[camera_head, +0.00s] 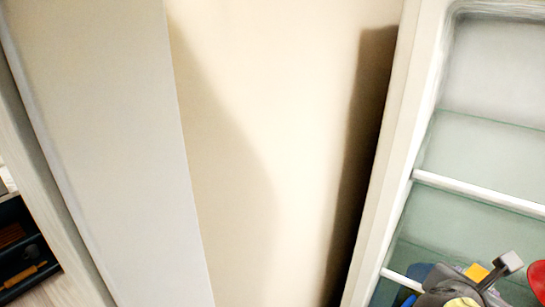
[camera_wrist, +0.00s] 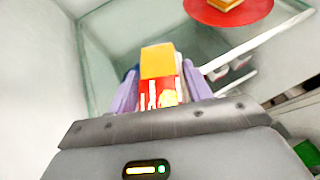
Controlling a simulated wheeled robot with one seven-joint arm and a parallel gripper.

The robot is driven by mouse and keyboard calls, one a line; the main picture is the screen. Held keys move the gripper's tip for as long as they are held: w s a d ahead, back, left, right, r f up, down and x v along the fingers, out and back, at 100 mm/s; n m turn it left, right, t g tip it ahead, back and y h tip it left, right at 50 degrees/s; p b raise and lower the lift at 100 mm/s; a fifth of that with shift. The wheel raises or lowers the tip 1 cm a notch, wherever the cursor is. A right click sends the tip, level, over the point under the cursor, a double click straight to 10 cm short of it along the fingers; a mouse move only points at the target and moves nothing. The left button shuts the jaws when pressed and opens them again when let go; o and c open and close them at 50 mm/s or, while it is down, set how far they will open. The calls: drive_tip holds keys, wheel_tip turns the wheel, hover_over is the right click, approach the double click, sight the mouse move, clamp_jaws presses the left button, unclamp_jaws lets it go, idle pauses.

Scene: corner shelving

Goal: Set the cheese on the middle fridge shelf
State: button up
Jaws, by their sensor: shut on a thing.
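My gripper (camera_wrist: 160,88) is shut on the cheese (camera_wrist: 157,62), a yellow-orange block with a red, patterned lower part, held between the purple fingers in the wrist view. In the head view my gripper (camera_head: 476,284) is at the lower right, in front of the fridge, and the yellow top of the cheese (camera_head: 476,272) shows beside it. The fridge has glass shelves with white front edges; one edge (camera_head: 480,193) lies above my gripper in the head view, and a lower edge (camera_head: 402,279) is partly hidden by it. Whether the cheese touches a shelf, I cannot tell.
A red round plate (camera_wrist: 228,10) with a yellow-orange piece on it is at the top right of the wrist view. The fridge's side wall (camera_head: 395,150) stands left of my gripper. A dark drawer or tray (camera_head: 22,250) with items is at far left.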

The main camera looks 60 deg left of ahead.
drive_tip(key=w+p, duration=0.1)
drive_tip(key=w, duration=0.4)
drive_tip(key=w+p, duration=0.2)
drive_tip(key=w, duration=0.2)
drive_tip(key=w+a+p, duration=0.1)
drive_tip(key=w, duration=0.4)
drive_tip(key=shift+w+r, duration=0.35)
drive_tip(key=shift+a, duration=0.1)
drive_tip(key=shift+s, duration=0.1)
drive_tip(key=shift+w+p, duration=0.35)
drive_tip(key=shift+w, duration=0.1)
wheel_tip(320, 180, down, 4)
drive_tip(key=shift+w+r, duration=0.15)
drive_tip(key=shift+r, duration=0.05)
drive_tip(key=shift+a, duration=0.1)
drive_tip(key=shift+f, duration=0.3)
